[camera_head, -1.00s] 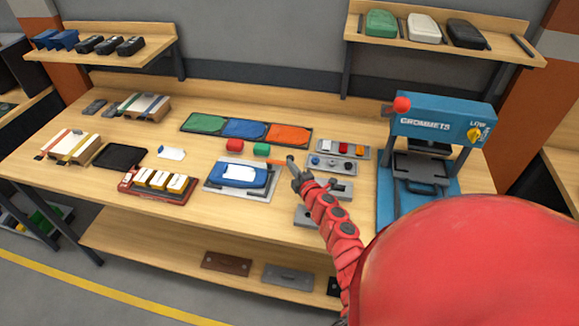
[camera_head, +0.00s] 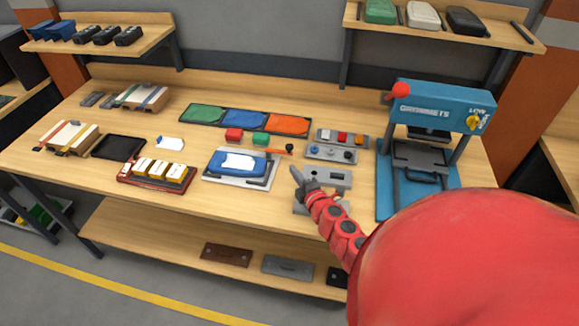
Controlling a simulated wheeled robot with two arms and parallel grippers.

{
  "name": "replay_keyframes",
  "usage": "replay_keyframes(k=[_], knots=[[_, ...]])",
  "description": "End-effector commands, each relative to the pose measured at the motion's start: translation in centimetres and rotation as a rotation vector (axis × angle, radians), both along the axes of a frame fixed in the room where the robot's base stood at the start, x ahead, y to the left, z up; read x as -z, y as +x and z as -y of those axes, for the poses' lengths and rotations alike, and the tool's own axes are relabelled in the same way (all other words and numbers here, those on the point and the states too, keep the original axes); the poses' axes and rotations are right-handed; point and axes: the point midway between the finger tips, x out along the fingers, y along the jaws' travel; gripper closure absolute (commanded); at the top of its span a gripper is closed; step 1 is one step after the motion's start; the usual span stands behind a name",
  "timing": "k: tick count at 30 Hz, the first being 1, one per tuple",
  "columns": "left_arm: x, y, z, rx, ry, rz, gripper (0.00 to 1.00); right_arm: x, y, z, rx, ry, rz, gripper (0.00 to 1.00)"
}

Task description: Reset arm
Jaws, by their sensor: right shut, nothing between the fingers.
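My right arm comes in from the lower right, red and segmented. Its gripper (camera_head: 297,177) is dark grey, shut and empty, above the bench between the blue case and the grey plates. The blue case (camera_head: 222,167) with a white label sits on a pale board. A tool with an orange handle and black end (camera_head: 277,151) lies behind the case, apart from my gripper. My left gripper is not in view.
A blue grommet press (camera_head: 440,103) stands right of my arm. Grey plates (camera_head: 331,177) lie close to the gripper. A tray of green, blue and orange pieces (camera_head: 245,121) is behind. The wooden bench (camera_head: 80,185) has bare patches at its front.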

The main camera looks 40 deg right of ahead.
Motion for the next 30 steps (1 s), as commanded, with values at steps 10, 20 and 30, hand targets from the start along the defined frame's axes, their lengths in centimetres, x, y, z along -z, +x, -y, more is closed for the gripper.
replay_keyframes(k=[10,20,30], knots=[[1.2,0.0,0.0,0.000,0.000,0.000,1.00,-0.3,-3.2,-0.8,-0.001,0.001,-0.001,1.00],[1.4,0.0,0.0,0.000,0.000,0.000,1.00,0.1,-3.2,-1.8,-0.026,0.029,0.006,1.00],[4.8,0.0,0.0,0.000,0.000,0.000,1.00,-0.4,-5.3,-22.4,-0.624,0.626,0.335,1.00]])
